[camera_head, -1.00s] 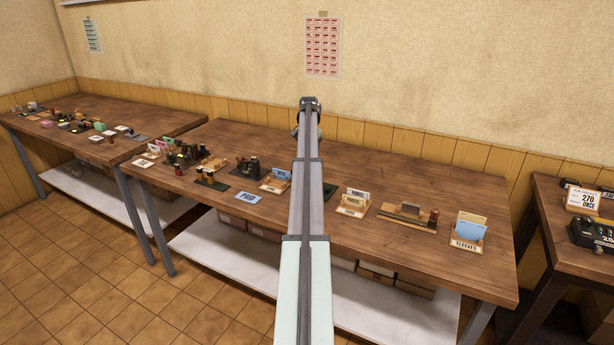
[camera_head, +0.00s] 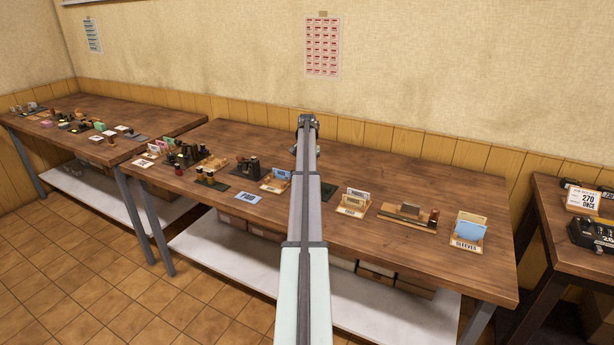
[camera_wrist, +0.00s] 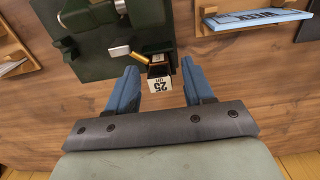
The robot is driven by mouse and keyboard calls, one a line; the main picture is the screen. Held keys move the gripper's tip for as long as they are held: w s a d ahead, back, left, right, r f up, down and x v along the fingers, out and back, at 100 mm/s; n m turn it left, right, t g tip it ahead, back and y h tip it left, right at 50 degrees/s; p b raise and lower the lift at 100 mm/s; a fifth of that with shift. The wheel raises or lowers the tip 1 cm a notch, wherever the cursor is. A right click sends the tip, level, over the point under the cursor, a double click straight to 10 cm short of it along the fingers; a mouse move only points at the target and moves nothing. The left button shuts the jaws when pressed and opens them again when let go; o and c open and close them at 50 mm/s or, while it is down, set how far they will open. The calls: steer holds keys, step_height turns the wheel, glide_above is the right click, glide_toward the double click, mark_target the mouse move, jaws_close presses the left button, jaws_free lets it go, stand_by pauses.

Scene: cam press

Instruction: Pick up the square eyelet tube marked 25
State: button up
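The eyelet tube marked 25 (camera_wrist: 160,82) shows in the wrist view, with a white end label and a dark reddish-brown body. It is at the edge of a dark green plate (camera_wrist: 100,62), near a brass-coloured pin. My gripper (camera_wrist: 159,66) has its two blue fingers apart, one on each side of the tube, with a visible gap on both sides. The fingers do not appear to touch it. In the head view my own arm hides the tube and most of the gripper.
A dark green fixture (camera_wrist: 90,14) stands on the plate just beyond the tube. A wooden holder with a blue labelled strip (camera_wrist: 258,18) is at upper right. Wooden pieces (camera_wrist: 14,50) lie at the left. In the head view, card holders (camera_head: 352,204) stand right of my arm.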

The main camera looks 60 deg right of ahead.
jaws_close()
steer(key=shift+r, duration=0.1)
stand_by(0.3)
